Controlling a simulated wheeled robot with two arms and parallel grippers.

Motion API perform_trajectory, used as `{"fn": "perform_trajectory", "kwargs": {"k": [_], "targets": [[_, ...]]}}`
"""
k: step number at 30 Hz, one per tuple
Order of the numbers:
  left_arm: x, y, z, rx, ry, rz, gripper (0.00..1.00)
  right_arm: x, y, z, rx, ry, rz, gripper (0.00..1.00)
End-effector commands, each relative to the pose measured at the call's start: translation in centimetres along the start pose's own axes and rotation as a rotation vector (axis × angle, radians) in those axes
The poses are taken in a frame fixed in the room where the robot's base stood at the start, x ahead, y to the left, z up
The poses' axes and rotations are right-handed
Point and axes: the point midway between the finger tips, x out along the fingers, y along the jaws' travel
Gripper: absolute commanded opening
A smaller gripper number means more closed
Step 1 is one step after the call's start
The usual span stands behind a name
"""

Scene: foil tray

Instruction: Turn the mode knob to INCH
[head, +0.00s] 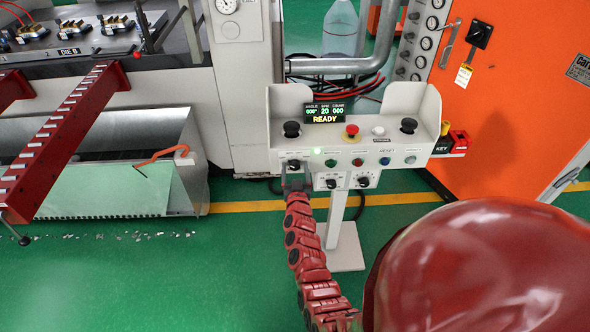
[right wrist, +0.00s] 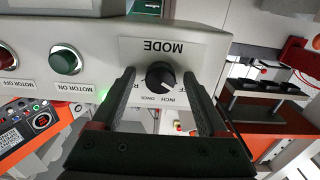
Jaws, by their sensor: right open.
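The black mode knob (right wrist: 159,75) sits on the white panel under the MODE label, which appears upside down in the right wrist view. Its pale pointer mark faces the lower right of that view, near the printed INCH and ONCE words; the exact setting is hard to read. My right gripper (right wrist: 162,82) is open, one finger on each side of the knob, with gaps showing. In the head view the right gripper (head: 294,181) is at the left end of the control console (head: 340,153), just below the knob (head: 294,163). My left gripper is not in view.
The console display (head: 325,113) reads READY. A red mushroom button (head: 351,131) and black palm buttons (head: 292,129) sit above the knob row. A green MOTOR ON button (right wrist: 65,60) is beside the knob. Two lower selector knobs (head: 332,183) are close right of the gripper.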

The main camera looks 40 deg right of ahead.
Motion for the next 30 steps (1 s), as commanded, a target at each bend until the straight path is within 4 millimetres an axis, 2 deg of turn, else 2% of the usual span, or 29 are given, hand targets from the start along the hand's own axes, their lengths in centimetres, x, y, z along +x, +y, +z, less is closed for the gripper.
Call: {"fn": "perform_trajectory", "kwargs": {"k": [5, 18, 30], "targets": [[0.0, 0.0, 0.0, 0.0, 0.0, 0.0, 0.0, 0.0, -0.02, -0.02, 0.0, 0.0, 0.0, 0.77], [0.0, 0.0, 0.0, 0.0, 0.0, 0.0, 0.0, 0.0, -0.01, -0.04, 0.0, 0.001, 0.0, 0.0], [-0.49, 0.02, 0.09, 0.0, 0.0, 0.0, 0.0, 0.0, -0.02, 0.12, 0.064, 0.0, -0.001, 0.0]]}}
